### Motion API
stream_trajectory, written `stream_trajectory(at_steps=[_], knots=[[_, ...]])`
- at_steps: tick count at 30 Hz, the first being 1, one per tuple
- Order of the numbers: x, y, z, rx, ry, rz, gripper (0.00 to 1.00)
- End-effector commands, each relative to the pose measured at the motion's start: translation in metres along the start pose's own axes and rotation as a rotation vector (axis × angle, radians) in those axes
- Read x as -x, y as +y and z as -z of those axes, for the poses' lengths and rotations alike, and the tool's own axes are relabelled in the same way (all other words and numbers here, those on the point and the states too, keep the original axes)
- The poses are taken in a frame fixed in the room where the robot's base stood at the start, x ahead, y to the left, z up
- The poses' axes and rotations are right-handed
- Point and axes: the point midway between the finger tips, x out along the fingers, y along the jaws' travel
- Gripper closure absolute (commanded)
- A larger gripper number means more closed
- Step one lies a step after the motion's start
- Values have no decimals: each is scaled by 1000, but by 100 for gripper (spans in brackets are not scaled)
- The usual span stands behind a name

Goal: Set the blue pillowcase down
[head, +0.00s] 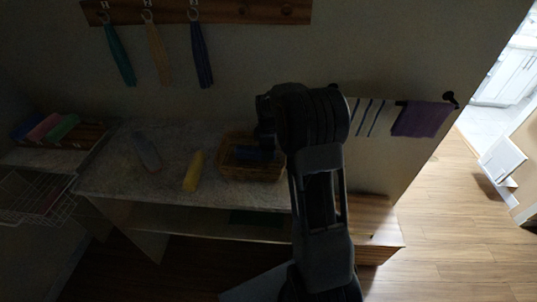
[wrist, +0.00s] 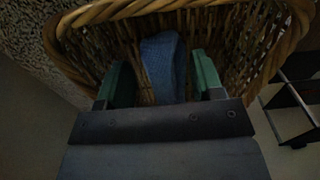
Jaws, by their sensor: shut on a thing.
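The blue pillowcase (wrist: 164,68) is a folded blue bundle between the two green fingers of my gripper (wrist: 162,78) in the wrist view. My gripper is shut on it. The pillowcase is inside the wicker basket (wrist: 60,42), within its rim; whether it touches the basket floor cannot be told. In the head view the basket (head: 236,174) stands on the counter, and a bit of the blue pillowcase (head: 252,154) shows in it. My arm hides the right side of the basket, and the fingertips are hard to make out there.
A yellow folded cloth (head: 193,172) and a grey-blue one (head: 147,151) lie on the counter (head: 115,178) left of the basket. A rack of coloured cloths (head: 45,128) is at the far left. Towels hang from wall hooks, and a purple towel (head: 421,119) hangs on a rail at right.

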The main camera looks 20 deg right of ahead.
Motion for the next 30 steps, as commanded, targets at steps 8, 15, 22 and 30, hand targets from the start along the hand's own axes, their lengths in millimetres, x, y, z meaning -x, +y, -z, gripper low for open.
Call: stream_trajectory(at_steps=[8,15,22,30], knots=[[-32,1,-1,0,0,2,65],[-32,1,-1,0,0,0,65],[-34,1,-1,0,0,1,29],[-34,1,-1,0,0,1,14]])
